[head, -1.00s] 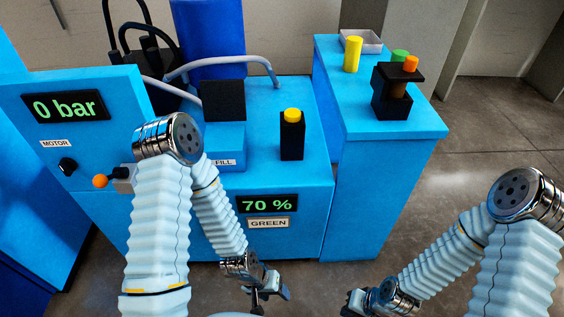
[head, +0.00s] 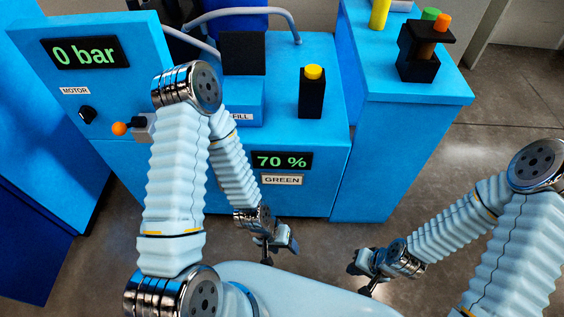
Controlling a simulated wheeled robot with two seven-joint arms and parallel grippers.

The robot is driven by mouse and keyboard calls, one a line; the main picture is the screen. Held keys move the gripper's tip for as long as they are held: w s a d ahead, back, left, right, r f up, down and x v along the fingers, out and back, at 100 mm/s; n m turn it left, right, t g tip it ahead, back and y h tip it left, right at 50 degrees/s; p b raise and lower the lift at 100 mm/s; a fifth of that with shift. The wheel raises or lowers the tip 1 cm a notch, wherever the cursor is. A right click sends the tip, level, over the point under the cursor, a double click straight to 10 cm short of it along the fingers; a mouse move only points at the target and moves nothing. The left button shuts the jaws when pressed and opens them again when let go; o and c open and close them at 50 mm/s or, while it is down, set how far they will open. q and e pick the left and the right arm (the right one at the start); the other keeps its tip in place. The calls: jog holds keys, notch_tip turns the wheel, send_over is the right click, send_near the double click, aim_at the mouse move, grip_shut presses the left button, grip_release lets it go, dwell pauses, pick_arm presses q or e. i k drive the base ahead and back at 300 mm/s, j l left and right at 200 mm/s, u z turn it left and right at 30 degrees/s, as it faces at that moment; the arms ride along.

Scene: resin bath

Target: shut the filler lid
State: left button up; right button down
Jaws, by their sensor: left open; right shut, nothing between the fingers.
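The filler lid (head: 243,53) is a black square panel standing upright at the back of the blue filler box (head: 243,96) marked FILL, so it is open. My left gripper (head: 267,260) hangs low in front of the blue machine, below the GREEN label, and is open and empty. It is well below the lid and apart from it. My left arm covers part of the filler box's left side and the FILL label. My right gripper (head: 364,287) is low over the floor to the right, shut and empty, far from the lid.
A black post with a yellow button (head: 313,72) stands right of the filler box. A grey hose (head: 240,12) arches behind the lid. An orange-tipped lever (head: 120,129) juts from the left panel. A side cabinet (head: 400,130) carries a black holder (head: 416,66) and a yellow cylinder (head: 380,13).

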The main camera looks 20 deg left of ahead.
aim_at(242, 53)
jog(key=k+j+u, duration=0.15)
jog(key=j+u, duration=0.2)
jog(key=k+j+u, duration=0.15)
jog(key=j+u, duration=0.25)
jog(key=l, duration=0.1)
